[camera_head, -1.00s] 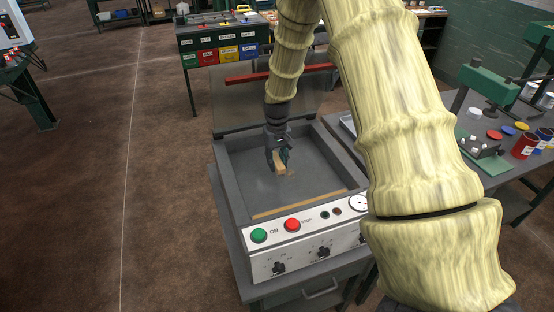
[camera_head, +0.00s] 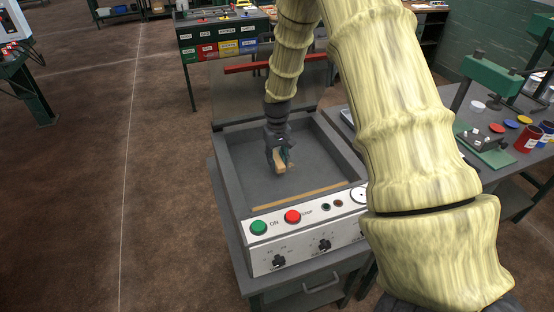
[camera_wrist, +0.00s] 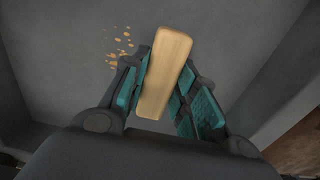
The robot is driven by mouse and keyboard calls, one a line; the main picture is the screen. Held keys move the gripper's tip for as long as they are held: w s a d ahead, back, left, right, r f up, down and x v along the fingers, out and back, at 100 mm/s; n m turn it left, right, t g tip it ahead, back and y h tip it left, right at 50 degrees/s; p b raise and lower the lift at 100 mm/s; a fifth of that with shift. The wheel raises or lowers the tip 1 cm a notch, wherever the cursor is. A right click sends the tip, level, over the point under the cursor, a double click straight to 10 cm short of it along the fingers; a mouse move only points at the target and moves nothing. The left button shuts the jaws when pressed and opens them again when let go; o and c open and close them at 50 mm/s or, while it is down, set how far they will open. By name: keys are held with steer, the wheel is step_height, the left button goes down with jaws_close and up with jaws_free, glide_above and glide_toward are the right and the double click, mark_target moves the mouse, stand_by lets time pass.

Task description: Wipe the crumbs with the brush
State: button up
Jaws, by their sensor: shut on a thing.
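My gripper (camera_head: 279,160) is shut on the brush, down inside the open grey chamber (camera_head: 227,167) of the machine. The brush (camera_head: 280,168) shows as a light wooden block; its bristles are hidden. In the wrist view the brush (camera_wrist: 165,75) stands between the teal-padded fingers of my gripper (camera_wrist: 170,95), tilted a little. The crumbs (camera_wrist: 121,46) are small orange-tan bits on the grey chamber floor, up and left of the brush and apart from it in that view. In the head view I cannot make out the crumbs.
The chamber walls surround my gripper. A tan bar (camera_head: 297,201) lies along the front inside. The front panel has a green button (camera_head: 258,228) and a red button (camera_head: 292,217). The raised lid with a red handle (camera_head: 262,69) stands behind. A bench with paint cans (camera_head: 527,138) is right.

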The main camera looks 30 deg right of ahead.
mark_target(275, 154)
steer(key=shift+f+b, duration=0.35)
steer(key=shift+f, duration=0.65)
stand_by(0.4)
steer(key=shift+d, duration=0.1)
steer(key=shift+s+d+r+p, duration=0.1)
steer(key=shift+s+d+p, duration=0.15)
steer(key=shift+d, duration=0.55)
steer(key=shift+s+d+r+p, duration=0.15)
steer(key=shift+d+p, duration=0.15)
steer(key=shift+d, duration=0.45)
steer(key=shift+s+d+f+p, duration=0.15)
steer(key=shift+s+d+p, duration=0.1)
steer(key=shift+d, duration=0.75)
steer(key=shift+s+d+f+p, duration=0.1)
steer(key=shift+s+d, duration=0.1)
steer(key=shift+d, duration=0.8)
